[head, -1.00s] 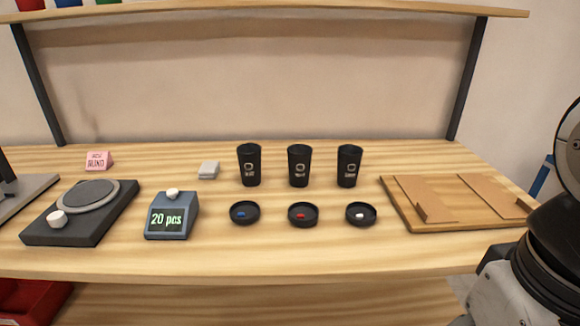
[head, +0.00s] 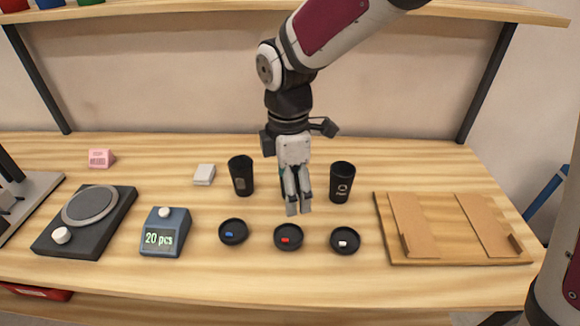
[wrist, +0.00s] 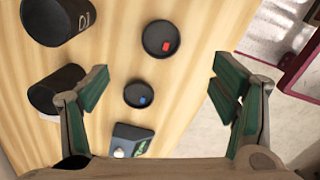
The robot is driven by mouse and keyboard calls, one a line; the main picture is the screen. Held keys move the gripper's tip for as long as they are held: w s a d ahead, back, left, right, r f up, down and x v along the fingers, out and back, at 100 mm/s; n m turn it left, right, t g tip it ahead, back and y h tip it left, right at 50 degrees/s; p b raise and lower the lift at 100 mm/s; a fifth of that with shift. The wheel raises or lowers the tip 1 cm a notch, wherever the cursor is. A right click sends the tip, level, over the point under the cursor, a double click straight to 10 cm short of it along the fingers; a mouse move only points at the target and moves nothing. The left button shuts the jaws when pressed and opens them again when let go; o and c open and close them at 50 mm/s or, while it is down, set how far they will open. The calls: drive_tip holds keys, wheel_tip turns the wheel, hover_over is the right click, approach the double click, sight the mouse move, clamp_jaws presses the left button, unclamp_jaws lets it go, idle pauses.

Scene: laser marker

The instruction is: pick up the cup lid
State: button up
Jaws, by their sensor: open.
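Three round black cup lids lie in a row on the wooden table: one with a blue piece (head: 233,232), one with a red piece (head: 289,237) and one with a white piece (head: 345,241). The red lid (wrist: 160,39) and blue lid (wrist: 138,95) also show in the wrist view. My gripper (head: 298,210) points down above the table, just behind the red lid and apart from it. In the wrist view my gripper (wrist: 160,80) has its fingers wide apart, with nothing between them. The white lid is not in the wrist view.
Black cups stand behind the lids, left (head: 241,176) and right (head: 342,182); my gripper hides the middle one in the head view, but a cup (wrist: 52,20) shows near it in the wrist view. A counter (head: 165,232) stands left, a wooden tray (head: 450,258) right.

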drive_tip(key=a, duration=0.1)
drive_tip(key=n+b, duration=0.1)
hover_over(286, 239)
drive_tip(key=w, duration=0.1)
drive_tip(key=f, duration=0.8)
drive_tip(key=shift+w+a+f, duration=0.2)
drive_tip(key=shift+a+f, duration=0.05)
drive_tip(key=shift+f, duration=0.15)
drive_tip(key=f, duration=0.3)
drive_tip(key=f+b, duration=0.1)
drive_tip(key=shift+s+d+f, duration=0.2)
drive_tip(key=shift+s+d, duration=0.05)
drive_tip(key=shift+s, duration=0.1)
drive_tip(key=shift+f, duration=0.55)
drive_tip(key=c, duration=1.1)
